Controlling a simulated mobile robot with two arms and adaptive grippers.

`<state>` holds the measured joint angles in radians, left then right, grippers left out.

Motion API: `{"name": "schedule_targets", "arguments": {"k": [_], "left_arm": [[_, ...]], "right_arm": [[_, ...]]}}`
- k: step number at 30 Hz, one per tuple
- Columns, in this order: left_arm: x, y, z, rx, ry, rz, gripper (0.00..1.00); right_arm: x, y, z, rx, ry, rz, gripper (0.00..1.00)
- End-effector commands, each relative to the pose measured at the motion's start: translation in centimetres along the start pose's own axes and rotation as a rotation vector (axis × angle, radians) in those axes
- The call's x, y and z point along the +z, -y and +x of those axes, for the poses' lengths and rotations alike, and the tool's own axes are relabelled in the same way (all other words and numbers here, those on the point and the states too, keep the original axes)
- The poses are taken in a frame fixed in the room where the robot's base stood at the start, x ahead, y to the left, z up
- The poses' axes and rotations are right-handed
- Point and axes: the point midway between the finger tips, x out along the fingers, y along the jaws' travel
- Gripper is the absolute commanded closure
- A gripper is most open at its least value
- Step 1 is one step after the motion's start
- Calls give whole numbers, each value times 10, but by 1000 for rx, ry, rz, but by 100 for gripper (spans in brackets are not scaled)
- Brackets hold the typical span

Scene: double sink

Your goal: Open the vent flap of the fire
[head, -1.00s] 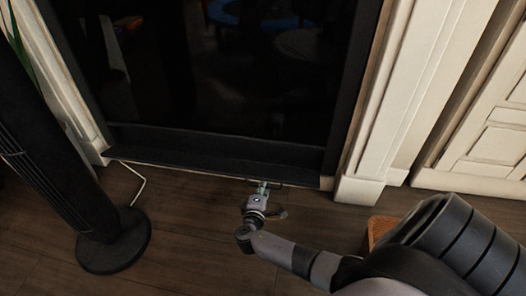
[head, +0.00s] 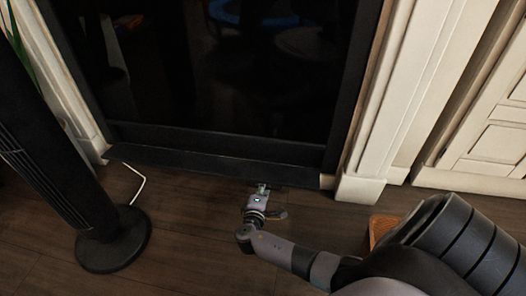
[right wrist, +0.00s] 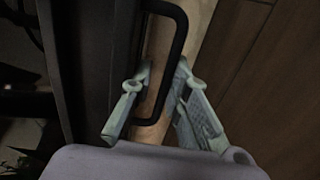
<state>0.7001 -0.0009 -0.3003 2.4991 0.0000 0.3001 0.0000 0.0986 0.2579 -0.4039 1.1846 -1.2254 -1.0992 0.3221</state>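The fireplace (head: 230,75) has a dark glass front. Its vent flap (head: 200,164) is a long dark strip along the bottom, tilted outward at its lower edge. My right gripper (head: 262,190) is low in front of the flap, right of its middle, with its fingertips partly under the flap's edge. In the right wrist view, the flap's black loop handle (right wrist: 180,35) runs between the two pale fingers of this gripper (right wrist: 165,68). The fingers are apart, one on each side of the handle's bar. The flap hides the handle in the head view. My left gripper is out of view.
A black tower fan (head: 112,240) stands on the floor at left, with a pale cable (head: 138,185) behind it. A white surround (head: 400,100) frames the fireplace. An orange-brown block (head: 380,228) is beside my arm.

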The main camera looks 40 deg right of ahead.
Motion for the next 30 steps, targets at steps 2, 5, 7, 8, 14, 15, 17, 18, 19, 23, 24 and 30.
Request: {"name": "schedule_targets", "arguments": {"k": [2, 5, 7, 8, 14, 15, 17, 18, 19, 23, 24, 30], "left_arm": [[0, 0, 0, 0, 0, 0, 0], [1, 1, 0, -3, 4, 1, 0], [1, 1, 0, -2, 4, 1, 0], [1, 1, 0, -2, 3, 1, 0], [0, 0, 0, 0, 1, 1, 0], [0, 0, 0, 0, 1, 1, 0], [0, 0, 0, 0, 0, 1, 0], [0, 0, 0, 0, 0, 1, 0], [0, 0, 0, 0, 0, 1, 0], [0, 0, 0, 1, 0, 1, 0], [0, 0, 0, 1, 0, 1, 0], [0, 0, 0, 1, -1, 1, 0]], "right_arm": [[0, -2, 0, 3, 0, 0, 84], [0, -3, 0, 4, 0, 1, 84], [0, -6, 0, 4, 1, 0, 84], [0, -8, -1, 4, 1, 1, 84], [0, -37, -7, 6, 0, 5, 84], [0, -44, -8, 6, 0, 5, 84], [0, -55, -11, 6, -1, 5, 84], [0, -62, -12, 6, -1, 6, 84], [0, -67, -13, 6, 0, 5, 84], [0, -85, -18, 4, -1, 4, 84], [0, -89, -19, 4, -1, 3, 84], [0, -99, -21, 1, -1, 1, 84]]}}
